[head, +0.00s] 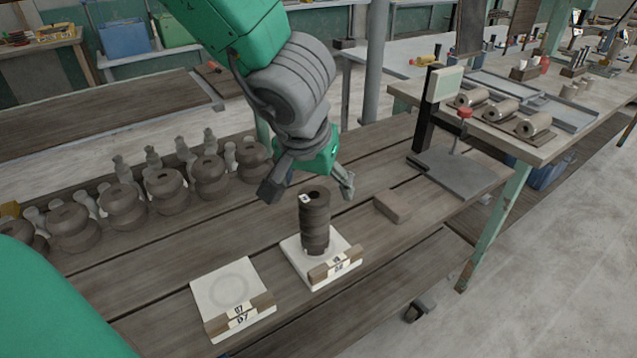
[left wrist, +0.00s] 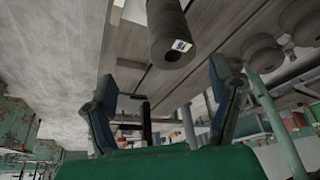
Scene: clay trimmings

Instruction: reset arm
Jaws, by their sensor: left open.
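My left gripper (head: 308,190) is open and empty. In the head view it hangs just above and behind a dark grey ribbed clay cylinder (head: 315,222), apart from it. The cylinder stands upright on a white square tile (head: 294,248) with a labelled wooden block at its front. In the left wrist view the two fingers of the left gripper (left wrist: 164,95) are spread wide. The cylinder's tagged end (left wrist: 172,50) shows beyond them. My right gripper is not in view.
An empty white tile (head: 213,287) with a ring mark lies to the left. Several rounded clay pieces (head: 163,188) line the table's left back. A small brown block (head: 392,207) and a stand with a grey base (head: 457,174) are to the right.

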